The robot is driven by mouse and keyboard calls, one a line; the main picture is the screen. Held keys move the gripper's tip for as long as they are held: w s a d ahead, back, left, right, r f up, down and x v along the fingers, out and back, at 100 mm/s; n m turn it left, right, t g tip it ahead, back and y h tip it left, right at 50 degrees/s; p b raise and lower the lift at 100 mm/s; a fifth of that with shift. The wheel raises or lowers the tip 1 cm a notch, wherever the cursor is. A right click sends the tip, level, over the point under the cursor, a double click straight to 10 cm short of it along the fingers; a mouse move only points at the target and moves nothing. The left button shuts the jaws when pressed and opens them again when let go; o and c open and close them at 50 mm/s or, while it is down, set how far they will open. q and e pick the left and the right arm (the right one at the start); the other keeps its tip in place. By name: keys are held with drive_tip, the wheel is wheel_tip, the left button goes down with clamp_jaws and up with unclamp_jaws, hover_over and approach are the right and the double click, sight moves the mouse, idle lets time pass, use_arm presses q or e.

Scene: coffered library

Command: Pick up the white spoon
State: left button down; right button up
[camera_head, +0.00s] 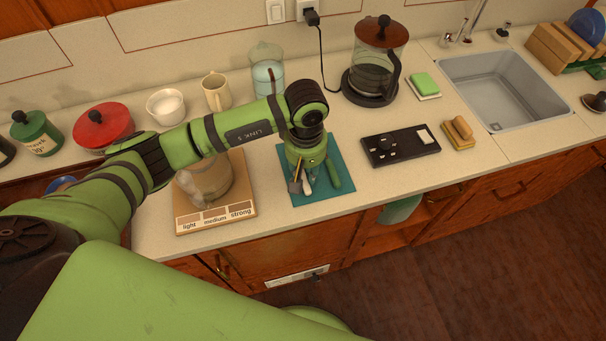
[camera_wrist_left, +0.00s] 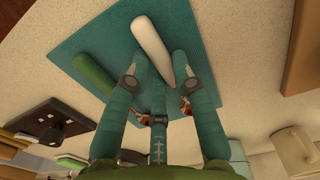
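The white spoon (camera_wrist_left: 150,38) lies on a teal mat (camera_wrist_left: 205,22) on the counter. In the wrist view its pale handle shows, with its lower part running down between my fingers. My left gripper (camera_wrist_left: 158,58) points down at the mat, with its fingers spread on both sides of the handle; a gap shows, and contact is not clear. In the head view the left gripper (camera_head: 302,183) is over the mat (camera_head: 318,195), and partly hides the white spoon (camera_head: 309,187). A green utensil (camera_head: 333,173) lies beside it on the mat. My right gripper is not in view.
Left of the mat, a glass jar (camera_head: 208,180) stands on a board marked light, medium, strong (camera_head: 215,216). Right of it lies a black panel (camera_head: 400,146). A kettle (camera_head: 375,70) and glass container (camera_head: 267,72) stand behind. The sink (camera_head: 500,88) is at right.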

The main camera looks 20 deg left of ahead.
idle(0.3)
use_arm(q)
drive_tip(key=shift+r+b, duration=0.35)
drive_tip(key=shift+r, duration=0.1)
drive_tip(key=r+b, duration=0.1)
drive_tip(key=d+r+b, duration=0.1)
drive_tip(key=r, duration=0.1)
drive_tip(key=shift+s+d+r, duration=0.15)
drive_tip(key=shift+d+r, duration=0.05)
drive_tip(key=shift+r, duration=0.1)
drive_tip(key=s+d+r+b, duration=0.3)
drive_tip(key=d+r, duration=0.3)
drive_tip(key=d, duration=0.4)
drive_tip(key=shift+r+b, duration=0.25)
drive_tip(key=shift+b, duration=0.1)
drive_tip(key=shift+a, duration=0.15)
